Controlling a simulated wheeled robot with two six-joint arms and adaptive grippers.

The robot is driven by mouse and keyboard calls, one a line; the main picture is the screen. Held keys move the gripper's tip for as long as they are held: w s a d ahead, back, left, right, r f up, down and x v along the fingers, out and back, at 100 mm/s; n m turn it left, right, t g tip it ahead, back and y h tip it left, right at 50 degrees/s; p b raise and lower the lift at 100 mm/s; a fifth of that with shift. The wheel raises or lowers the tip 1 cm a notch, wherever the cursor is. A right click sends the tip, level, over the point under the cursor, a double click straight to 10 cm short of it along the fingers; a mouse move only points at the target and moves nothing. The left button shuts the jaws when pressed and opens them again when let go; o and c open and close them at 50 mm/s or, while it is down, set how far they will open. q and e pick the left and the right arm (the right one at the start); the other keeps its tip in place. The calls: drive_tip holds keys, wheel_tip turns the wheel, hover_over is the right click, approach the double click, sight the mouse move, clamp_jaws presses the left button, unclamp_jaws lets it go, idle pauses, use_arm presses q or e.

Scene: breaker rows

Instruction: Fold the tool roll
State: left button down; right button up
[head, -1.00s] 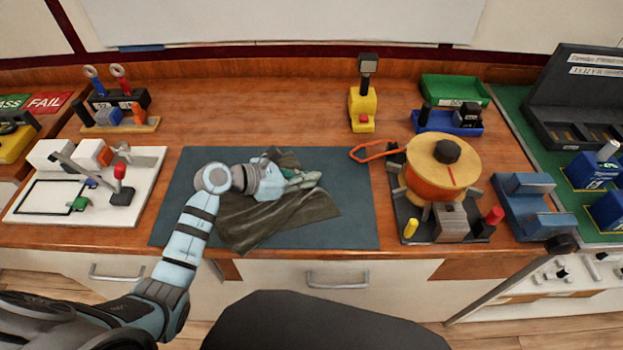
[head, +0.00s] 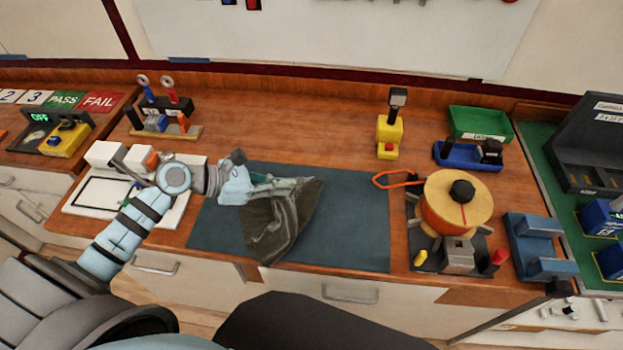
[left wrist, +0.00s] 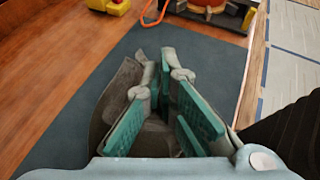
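The tool roll (head: 275,225) is a dark olive-brown cloth on the blue-grey mat (head: 350,225). It is crumpled and partly raised, with its upper edge at my left gripper (head: 300,184) and its lower part draping toward the mat's front edge. In the left wrist view, the teal-padded fingers (left wrist: 160,72) are close together at the tips. Cloth (left wrist: 122,85) shows beside and between them, so the gripper looks shut on the tool roll. The fingers hide part of the cloth. My right gripper is in neither view.
A white board (head: 180,210) with small parts is left of the mat. An orange spool fixture (head: 455,205) with an orange loop (head: 385,180) stands to the right. A yellow device (head: 390,135) stands behind. The mat's right half is clear.

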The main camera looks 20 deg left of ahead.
use_arm(q)
drive_tip(key=s+a+f, duration=0.2)
drive_tip(key=s+a+f+b, duration=0.1)
drive_tip(key=s+a+f, duration=0.1)
drive_tip(key=a, duration=0.1)
drive_tip(key=s+a+f+b, duration=0.1)
drive_tip(key=s+a+f, duration=0.1)
drive_tip(key=a, duration=0.1)
drive_tip(key=shift+s+a+f, duration=0.1)
drive_tip(key=shift+s+f, duration=0.2)
drive_tip(key=shift+s, duration=0.05)
drive_tip(key=c, duration=0.8)
unclamp_jaws()
wheel_tip(320, 180, up, 9)
drive_tip(key=p, duration=0.5)
